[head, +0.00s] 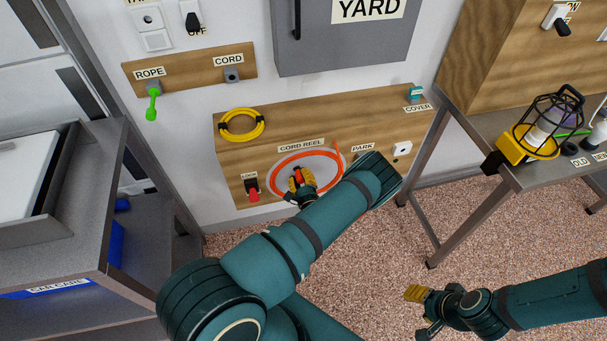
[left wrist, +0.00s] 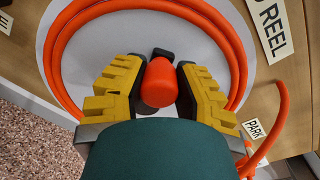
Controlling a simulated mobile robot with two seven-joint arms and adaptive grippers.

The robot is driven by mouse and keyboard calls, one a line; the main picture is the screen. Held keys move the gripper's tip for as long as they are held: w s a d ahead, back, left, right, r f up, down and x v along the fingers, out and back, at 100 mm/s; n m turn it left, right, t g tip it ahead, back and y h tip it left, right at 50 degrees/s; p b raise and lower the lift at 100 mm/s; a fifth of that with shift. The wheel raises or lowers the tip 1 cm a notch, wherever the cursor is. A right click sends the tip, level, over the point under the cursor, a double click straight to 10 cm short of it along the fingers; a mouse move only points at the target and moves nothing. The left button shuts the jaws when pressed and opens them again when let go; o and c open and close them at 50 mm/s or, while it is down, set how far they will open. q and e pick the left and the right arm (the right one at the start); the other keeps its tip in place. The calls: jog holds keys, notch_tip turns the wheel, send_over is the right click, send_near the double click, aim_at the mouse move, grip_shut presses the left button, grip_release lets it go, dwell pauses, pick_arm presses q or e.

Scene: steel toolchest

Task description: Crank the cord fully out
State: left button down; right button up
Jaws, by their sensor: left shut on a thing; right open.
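The cord reel is a pale disc (head: 281,177) on the front of a wooden box, under a CORD REEL label. An orange cord (head: 290,154) lies looped around it, and its coils show in the left wrist view (left wrist: 237,60). A loose cord end (left wrist: 281,105) hangs beside the PARK label. My left gripper (head: 298,180) is shut on the reel's red-orange crank knob (left wrist: 159,82), with a yellow finger on each side. The crank arm is mostly hidden. A red lever (head: 253,191) sits below the LOCK label. My right gripper (head: 420,312) is open and empty above the floor.
A metal bench (head: 500,180) with a caged lamp (head: 545,125) stands right; a grey cart (head: 75,245) stands left.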

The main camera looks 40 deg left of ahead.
pick_arm(q)
jog(key=shift+s+a+n, duration=0.15)
jog(key=shift+a+n, duration=0.05)
jog(key=shift+n, duration=0.2)
jog(key=shift+f, duration=0.1)
jog(key=c, duration=0.6)
grip_release()
jog(key=shift+a, duration=0.1)
jog(key=shift+s, duration=0.1)
jog(key=v, duration=1.2)
